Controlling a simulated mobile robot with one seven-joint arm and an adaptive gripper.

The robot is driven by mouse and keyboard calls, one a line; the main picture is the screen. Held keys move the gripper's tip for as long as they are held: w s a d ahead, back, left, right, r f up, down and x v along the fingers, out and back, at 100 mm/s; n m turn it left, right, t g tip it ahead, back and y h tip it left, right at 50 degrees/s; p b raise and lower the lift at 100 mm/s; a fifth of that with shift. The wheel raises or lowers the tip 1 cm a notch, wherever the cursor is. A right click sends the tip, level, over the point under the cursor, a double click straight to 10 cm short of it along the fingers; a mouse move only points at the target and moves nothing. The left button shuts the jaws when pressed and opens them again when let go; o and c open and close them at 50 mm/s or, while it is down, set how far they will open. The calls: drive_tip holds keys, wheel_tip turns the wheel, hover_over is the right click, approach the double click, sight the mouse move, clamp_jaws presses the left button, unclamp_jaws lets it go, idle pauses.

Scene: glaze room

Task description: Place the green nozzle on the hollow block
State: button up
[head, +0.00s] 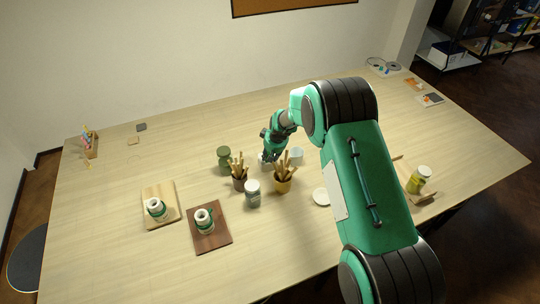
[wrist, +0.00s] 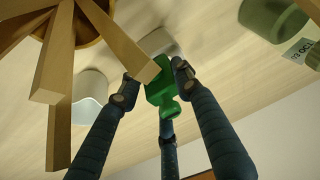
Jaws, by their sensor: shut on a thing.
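The green nozzle (wrist: 162,92) is between the fingers of my gripper (wrist: 157,84) in the wrist view. My gripper is shut on it and holds it with its narrow spout towards the camera. In the head view my gripper (head: 269,157) is low over the middle of the table, and the nozzle cannot be made out there. A pale grey block-like thing (wrist: 160,42) lies just beyond the nozzle in the wrist view. It may be the hollow block, but its opening is hidden. I cannot tell whether the nozzle touches it.
Brush pots, one yellow (head: 283,187) and one dark (head: 240,184), stand close in front of my gripper. A green jar (head: 223,154) is left, a pale cup (head: 297,156) right. A grey jar (head: 252,196) and two boards with white-green pieces are nearer. The back left table is mostly clear.

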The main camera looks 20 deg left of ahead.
drive_tip(key=shift+f, duration=0.15)
drive_tip(key=o, duration=1.2)
drive_tip(key=shift+r, duration=0.2)
drive_tip(key=shift+r, duration=0.15)
drive_tip(key=shift+b+v, duration=0.9)
drive_tip(key=shift+v, duration=4.9)
